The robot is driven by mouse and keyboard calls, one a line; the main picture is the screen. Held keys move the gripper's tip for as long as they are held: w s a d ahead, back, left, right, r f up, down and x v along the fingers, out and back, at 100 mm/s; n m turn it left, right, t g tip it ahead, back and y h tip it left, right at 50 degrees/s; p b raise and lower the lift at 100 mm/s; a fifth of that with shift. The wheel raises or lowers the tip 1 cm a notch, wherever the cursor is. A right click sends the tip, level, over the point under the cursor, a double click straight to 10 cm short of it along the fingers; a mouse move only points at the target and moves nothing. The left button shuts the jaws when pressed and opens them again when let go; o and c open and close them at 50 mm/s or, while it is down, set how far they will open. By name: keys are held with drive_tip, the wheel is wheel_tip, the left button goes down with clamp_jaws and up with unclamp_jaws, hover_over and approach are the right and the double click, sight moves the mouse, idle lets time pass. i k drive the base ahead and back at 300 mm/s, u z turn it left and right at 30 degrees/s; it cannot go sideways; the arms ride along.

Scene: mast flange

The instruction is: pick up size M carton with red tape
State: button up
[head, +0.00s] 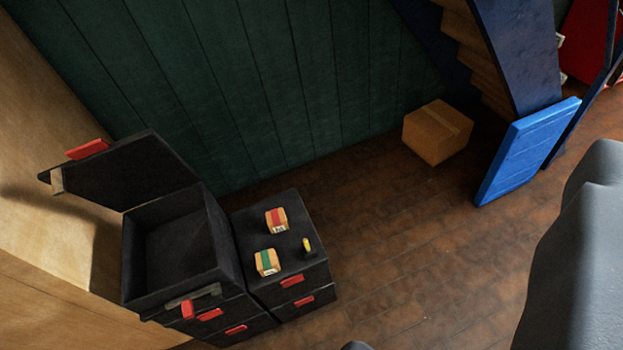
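A small tan carton with red tape (277,220) and a white label sits on top of a black drawer box (251,222) at the lower left. The print on its label is too small to read as a size. A similar carton with green tape (267,262) stands just below it in the picture, apart from it. I cannot make out any gripper fingers. A large grey shape at the right edge appears to be part of me, and nothing of mine touches the cartons.
A small yellow and black object (307,246) stands right of the cartons. An open black toolbox (176,243) with a raised lid adjoins on the left. A larger cardboard box (437,132) and a blue panel (525,151) stand farther back. The wooden floor (400,240) between is clear.

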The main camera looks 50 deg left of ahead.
sight(276, 219)
drive_tip(key=u, duration=0.35)
drive_tip(key=i, duration=1.45)
drive_tip(key=u, duration=0.6)
drive_tip(key=k, duration=0.7)
drive_tip(key=u, duration=0.25)
drive_tip(key=i, duration=0.75)
drive_tip(key=z, duration=0.1)
